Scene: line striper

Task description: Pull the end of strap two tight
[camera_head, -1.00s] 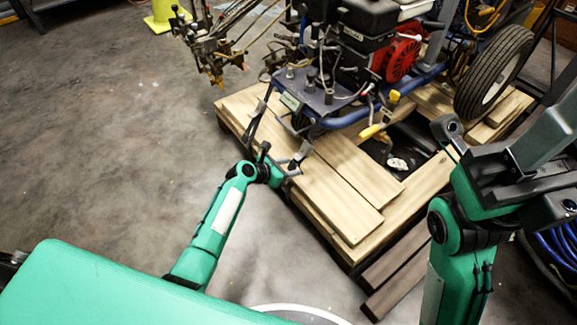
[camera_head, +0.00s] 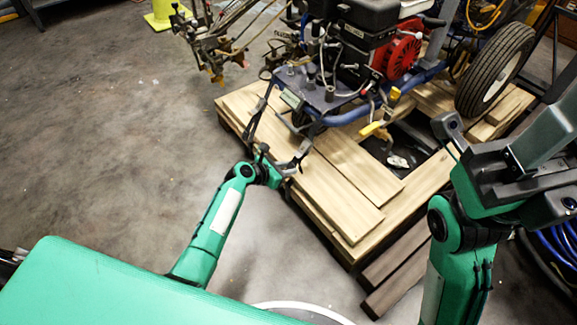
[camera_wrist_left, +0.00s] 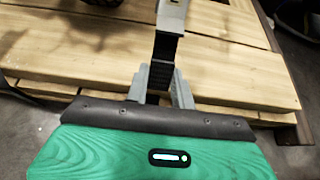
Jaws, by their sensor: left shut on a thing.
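My left gripper (camera_head: 282,168) is at the front left edge of the wooden pallet (camera_head: 352,222). It is shut on a dark strap (camera_head: 304,146), which runs up from the fingers toward the striper's blue frame. In the left wrist view the strap (camera_wrist_left: 165,48) passes between the grey fingers (camera_wrist_left: 161,88), over the pale boards. A second dark strap (camera_head: 257,117) hangs from the machine farther left, down to the pallet edge. I cannot tell by marking which is strap two.
The line striper, with its black and red engine (camera_head: 403,52) and a large wheel (camera_head: 494,70), stands on the pallet. A blue coiled hose (camera_head: 560,250) lies at the right. A yellow stand (camera_head: 163,14) is at the back left. The floor left of the pallet is clear.

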